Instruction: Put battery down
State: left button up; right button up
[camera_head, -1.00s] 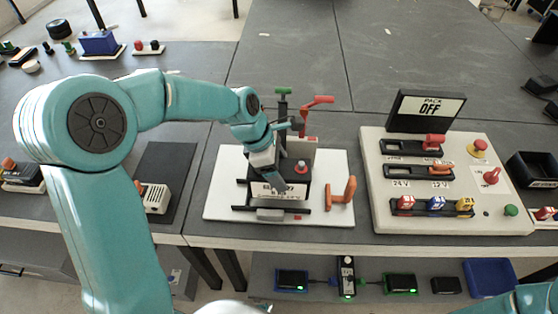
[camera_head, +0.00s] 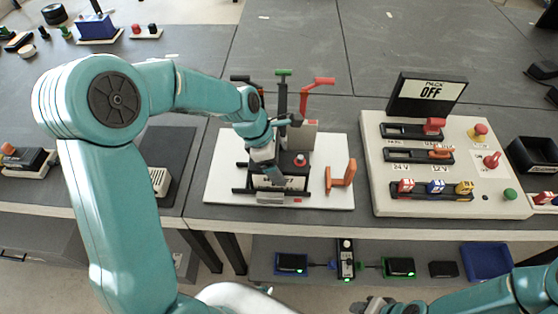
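The battery (camera_head: 292,181), a black box with a white label and a red button on top, sits low in a black-railed cradle (camera_head: 300,199) on a white board. My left gripper (camera_head: 268,170) points down at the battery's front left and covers part of its label. Its fingertips overlap the battery, so whether they grip it is unclear. My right gripper (camera_head: 372,305) shows only partly at the bottom edge, below the table front and away from the battery. Its opening cannot be made out.
Green and red levers (camera_head: 318,82) stand behind the cradle, and an orange handle (camera_head: 342,177) stands at its right. A white control panel (camera_head: 378,178) with an OFF sign (camera_head: 432,92) is further right. A lower shelf (camera_head: 425,255) holds small devices and a blue tray.

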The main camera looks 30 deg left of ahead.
pick_arm(q)
jog(key=shift+w+a+r, duration=0.1)
jog(key=shift+r, duration=0.15)
jog(key=v, duration=1.1)
jog(key=shift+r+p, duration=0.3)
jog(key=shift+r, duration=0.05)
jog(key=shift+f, duration=0.1)
jog(key=shift+s, duration=0.25)
